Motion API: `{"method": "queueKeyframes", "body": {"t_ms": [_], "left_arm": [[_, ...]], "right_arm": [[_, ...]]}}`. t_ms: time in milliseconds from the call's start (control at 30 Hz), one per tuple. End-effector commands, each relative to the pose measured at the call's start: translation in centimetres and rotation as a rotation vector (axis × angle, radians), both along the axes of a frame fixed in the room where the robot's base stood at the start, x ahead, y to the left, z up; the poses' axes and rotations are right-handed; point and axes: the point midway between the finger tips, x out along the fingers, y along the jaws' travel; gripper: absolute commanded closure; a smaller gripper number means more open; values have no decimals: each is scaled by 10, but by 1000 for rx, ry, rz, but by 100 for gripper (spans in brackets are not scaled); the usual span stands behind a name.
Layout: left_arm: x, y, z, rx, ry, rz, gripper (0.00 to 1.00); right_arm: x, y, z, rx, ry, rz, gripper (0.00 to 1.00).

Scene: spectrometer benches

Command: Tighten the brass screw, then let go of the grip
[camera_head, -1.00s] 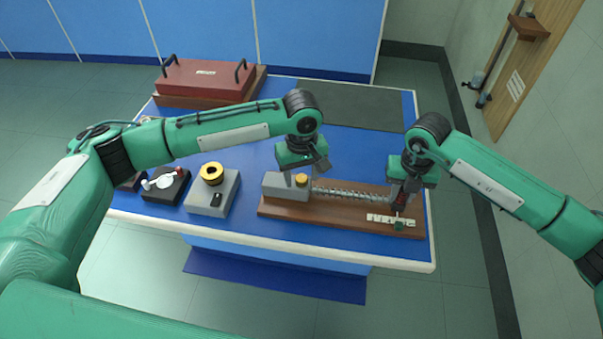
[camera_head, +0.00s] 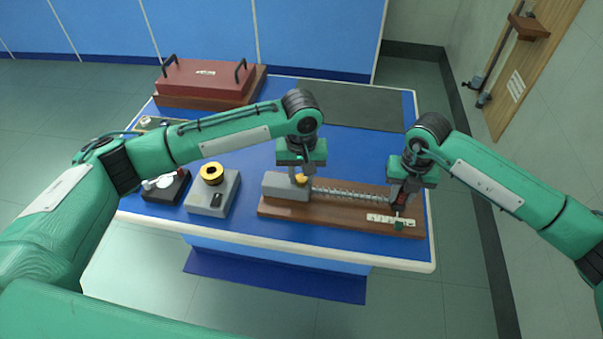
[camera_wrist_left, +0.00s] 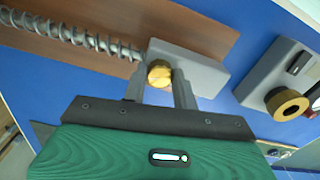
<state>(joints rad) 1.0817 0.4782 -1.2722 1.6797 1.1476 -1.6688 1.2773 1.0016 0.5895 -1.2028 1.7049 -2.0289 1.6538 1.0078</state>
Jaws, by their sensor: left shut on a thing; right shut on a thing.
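The brass screw (camera_head: 301,179) sits at the right end of the grey block (camera_head: 285,188) on a brown wooden board (camera_head: 330,215). My left gripper (camera_head: 299,178) points down over it and is shut on it; the left wrist view shows the brass knob (camera_wrist_left: 160,74) between the two fingers. A coil spring (camera_head: 345,193) runs right from the block, and its near part shows in the left wrist view (camera_wrist_left: 75,38). My right gripper (camera_head: 400,200) is shut on a red and dark grip (camera_head: 400,201) at the spring's right end, above a white scale (camera_head: 391,220); the fingers partly hide it.
A red-lidded box (camera_head: 205,80) is at the back left, a dark mat (camera_head: 350,105) at the back right.

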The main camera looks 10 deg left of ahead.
Motion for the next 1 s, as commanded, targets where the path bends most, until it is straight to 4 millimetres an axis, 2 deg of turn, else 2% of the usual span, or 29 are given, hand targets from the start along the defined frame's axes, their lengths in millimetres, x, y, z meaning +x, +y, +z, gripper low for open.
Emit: {"method": "queueKeyframes", "body": {"t_ms": [600, 1000], "left_arm": [[0, 1, 1, -1, 2, -576, 94], [0, 2, 1, 0, 1, -825, 94]], "right_arm": [[0, -1, -1, -3, 1, -3, 100], [0, -2, -1, -3, 1, -3, 100]]}}
